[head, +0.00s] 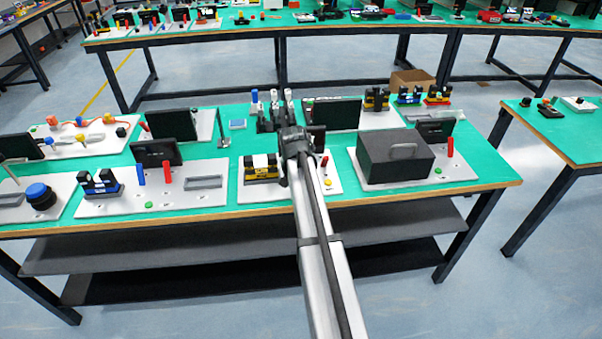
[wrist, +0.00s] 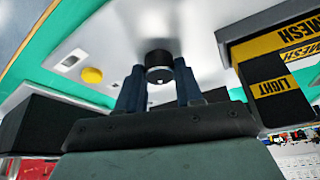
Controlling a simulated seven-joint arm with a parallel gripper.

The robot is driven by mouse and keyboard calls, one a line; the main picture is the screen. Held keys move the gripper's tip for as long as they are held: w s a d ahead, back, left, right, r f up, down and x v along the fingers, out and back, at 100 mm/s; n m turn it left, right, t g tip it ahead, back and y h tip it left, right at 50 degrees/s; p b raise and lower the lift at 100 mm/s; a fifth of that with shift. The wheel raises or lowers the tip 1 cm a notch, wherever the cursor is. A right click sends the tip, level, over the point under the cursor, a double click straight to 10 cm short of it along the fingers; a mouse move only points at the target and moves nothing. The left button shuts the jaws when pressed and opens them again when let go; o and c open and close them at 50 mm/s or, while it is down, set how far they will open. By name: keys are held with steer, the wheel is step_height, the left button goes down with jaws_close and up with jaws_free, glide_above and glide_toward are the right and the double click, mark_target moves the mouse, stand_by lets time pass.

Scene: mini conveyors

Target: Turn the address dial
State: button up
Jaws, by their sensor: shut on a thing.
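The address dial (wrist: 158,58) is a small black round knob with a white mark, on a white board. My gripper (wrist: 159,76) is shut on it, with one dark blue finger on each side of the knob in the wrist view. In the head view my arm reaches over the middle board (head: 312,189) and hides the dial. The fingertips cannot be made out there.
A black and yellow labelled block (wrist: 275,92) stands close to the right of my fingers in the wrist view. A yellow button (wrist: 92,75) is to the left. In the head view, a dark box with a handle (head: 395,160) stands right of my arm.

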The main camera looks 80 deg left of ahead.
steer(key=shift+m+t, duration=0.3)
steer(key=shift+m, duration=0.5)
steer(key=o, duration=1)
steer(key=shift+o, duration=0.2)
steer(key=v, duration=1.4)
steer(key=shift+a, duration=0.25)
steer(key=shift+s, duration=0.1)
